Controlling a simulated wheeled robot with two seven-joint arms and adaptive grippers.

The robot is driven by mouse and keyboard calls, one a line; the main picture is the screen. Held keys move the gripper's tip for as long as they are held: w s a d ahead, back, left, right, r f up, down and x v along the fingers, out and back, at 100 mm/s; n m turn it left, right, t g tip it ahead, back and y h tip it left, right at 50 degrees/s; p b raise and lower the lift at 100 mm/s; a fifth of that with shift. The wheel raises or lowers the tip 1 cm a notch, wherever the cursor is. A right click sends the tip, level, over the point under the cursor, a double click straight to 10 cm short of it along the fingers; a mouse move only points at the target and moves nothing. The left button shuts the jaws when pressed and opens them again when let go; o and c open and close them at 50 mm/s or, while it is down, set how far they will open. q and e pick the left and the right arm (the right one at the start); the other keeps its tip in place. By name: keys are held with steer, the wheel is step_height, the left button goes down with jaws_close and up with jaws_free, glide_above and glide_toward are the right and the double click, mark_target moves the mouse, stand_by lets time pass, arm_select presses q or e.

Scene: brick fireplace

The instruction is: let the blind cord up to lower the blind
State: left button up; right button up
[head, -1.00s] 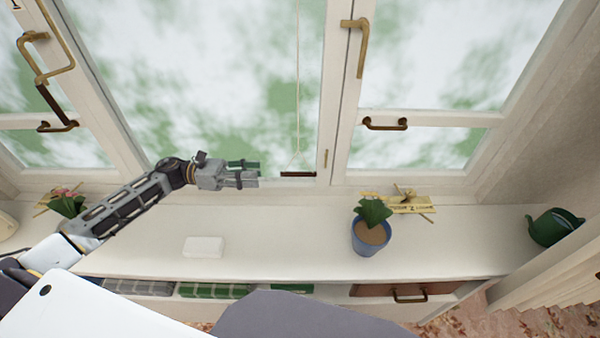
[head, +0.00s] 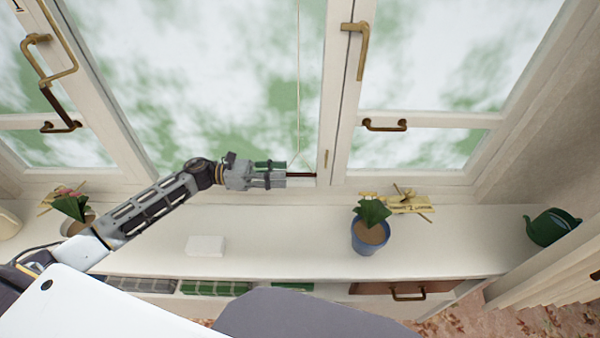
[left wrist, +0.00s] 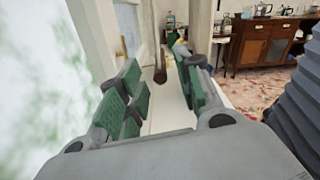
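The blind cord (head: 298,80) hangs as a thin pale line in front of the middle window pane. It splits at its lower end above a short dark brown bar (head: 302,175). My left gripper (head: 281,173) is open, its green-padded fingers pointing right at the bar's left end. In the left wrist view my open fingers (left wrist: 160,88) frame a dark brown end, seemingly the bar's (left wrist: 160,75), which looks just beyond the tips. The left part of the bar is hidden by the fingers in the head view. The blind itself and my right gripper are not in view.
Below the window runs a white sill (head: 300,240). On it stand a blue potted plant (head: 368,235), a white block (head: 206,246), a yellowish wooden item (head: 405,203) and a green watering can (head: 553,226). A brass window handle (head: 358,45) is right of the cord.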

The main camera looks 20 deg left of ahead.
mark_target(300, 174)
arm_select(q)
steer(key=p+x, duration=0.1)
steer(key=x, duration=0.4)
steer(key=shift+r, duration=0.1)
steer(key=shift+w+d, duration=0.15)
steer(key=shift+d, duration=0.6)
steer(key=shift+c, duration=0.2)
steer(key=c, duration=0.7)
jaws_close()
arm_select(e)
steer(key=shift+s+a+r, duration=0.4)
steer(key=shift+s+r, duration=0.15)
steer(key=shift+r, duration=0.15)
